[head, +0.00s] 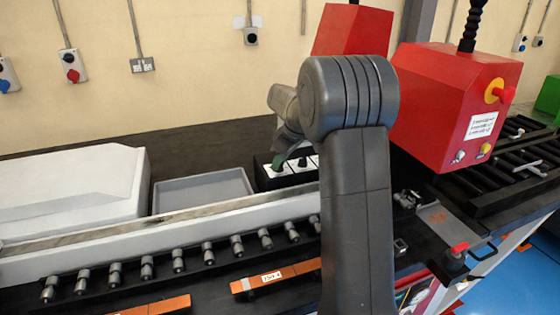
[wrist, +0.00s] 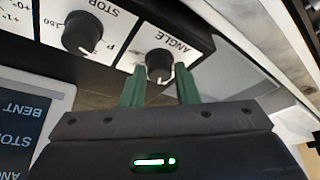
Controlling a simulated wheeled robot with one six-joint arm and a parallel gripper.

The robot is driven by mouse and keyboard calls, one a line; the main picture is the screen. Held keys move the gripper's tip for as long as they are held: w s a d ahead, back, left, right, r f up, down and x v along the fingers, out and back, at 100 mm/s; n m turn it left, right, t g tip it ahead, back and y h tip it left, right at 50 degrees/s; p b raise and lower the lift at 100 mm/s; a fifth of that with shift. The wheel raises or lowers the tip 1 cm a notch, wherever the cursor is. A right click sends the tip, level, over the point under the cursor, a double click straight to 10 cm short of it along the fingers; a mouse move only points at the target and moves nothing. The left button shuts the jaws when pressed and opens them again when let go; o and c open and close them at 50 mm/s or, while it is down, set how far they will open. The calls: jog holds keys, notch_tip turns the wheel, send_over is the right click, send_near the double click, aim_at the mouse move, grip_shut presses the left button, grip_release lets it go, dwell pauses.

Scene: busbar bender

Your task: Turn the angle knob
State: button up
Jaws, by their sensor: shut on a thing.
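The angle knob (wrist: 158,62) is a black round knob with a white pointer line on a white plate marked ANGLE, at the top middle of the wrist view. My gripper (wrist: 160,78) has its two green fingers on either side of this knob and is shut on it. In the head view my gripper (head: 298,157) reaches down to the control panel (head: 272,180) behind my arm. My arm hides much of that panel, and the knob cannot be made out there.
A similar stop knob (wrist: 82,33) sits to the left of the angle knob. A dark display (wrist: 22,130) with STOP and BENT lettering is at the lower left of the wrist view. In the head view, a grey tray (head: 203,190) lies left of the panel and red machines (head: 445,95) stand right.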

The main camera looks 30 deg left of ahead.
jog(key=shift+w+n+g, duration=0.1)
jog(key=shift+n+g, duration=0.3)
jog(key=shift+n, duration=0.6)
jog(key=o, duration=1)
jog(key=shift+c, duration=0.2)
jog(key=b+v, duration=0.1)
jog(key=v, duration=1.2)
jog(key=shift+r, duration=0.45)
